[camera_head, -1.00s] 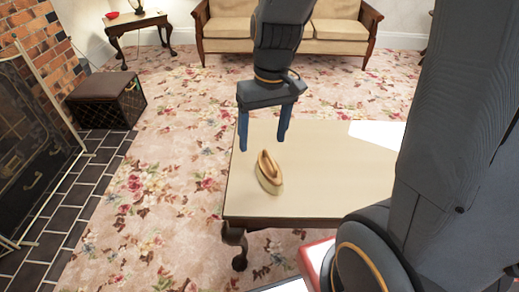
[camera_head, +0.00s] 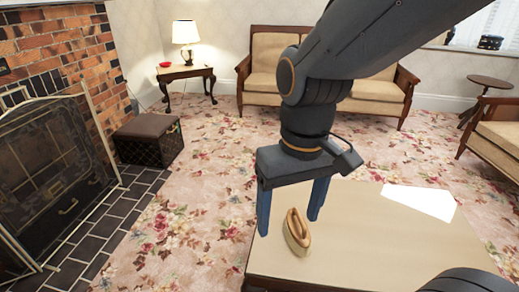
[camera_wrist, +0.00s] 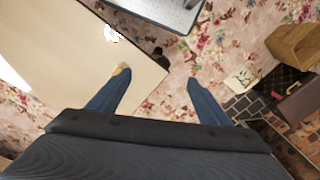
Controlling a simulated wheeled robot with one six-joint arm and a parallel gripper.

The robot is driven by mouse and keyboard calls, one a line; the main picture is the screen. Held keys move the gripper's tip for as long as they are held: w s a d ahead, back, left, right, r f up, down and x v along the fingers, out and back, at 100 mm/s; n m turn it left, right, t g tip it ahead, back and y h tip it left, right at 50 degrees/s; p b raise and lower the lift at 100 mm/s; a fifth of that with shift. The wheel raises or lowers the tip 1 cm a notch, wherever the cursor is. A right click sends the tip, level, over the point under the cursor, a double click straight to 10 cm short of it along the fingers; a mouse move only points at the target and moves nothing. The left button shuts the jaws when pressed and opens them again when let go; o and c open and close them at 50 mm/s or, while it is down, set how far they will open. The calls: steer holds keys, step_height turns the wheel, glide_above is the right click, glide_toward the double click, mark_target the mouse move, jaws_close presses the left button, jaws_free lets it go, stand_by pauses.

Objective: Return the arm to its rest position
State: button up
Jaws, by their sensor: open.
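My gripper (camera_head: 290,222) hangs from the arm with its two blue fingers pointing down, spread apart with nothing between them. In the head view it appears over the left part of a coffee table (camera_head: 390,240). In the wrist view the open fingers (camera_wrist: 157,78) show over the table's edge and the carpet. The arm runs up to the upper right of the head view.
A white sheet-like patch (camera_head: 420,201) lies on the table. A brick fireplace with a metal screen (camera_head: 55,165) stands at left, with a dark footstool (camera_head: 149,139) beside it. A sofa (camera_head: 375,88) and a lamp table (camera_head: 187,73) stand at the back. Open carpet lies between.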

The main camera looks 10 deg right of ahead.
steer(key=d+r+m+p, duration=0.2)
steer(key=d+r+p, duration=0.6)
steer(key=p, duration=0.8)
steer(key=shift+d+r+m+h, duration=0.3)
steer(key=shift+d+r, duration=0.05)
steer(key=shift+r, duration=0.2)
steer(key=shift+s, duration=0.1)
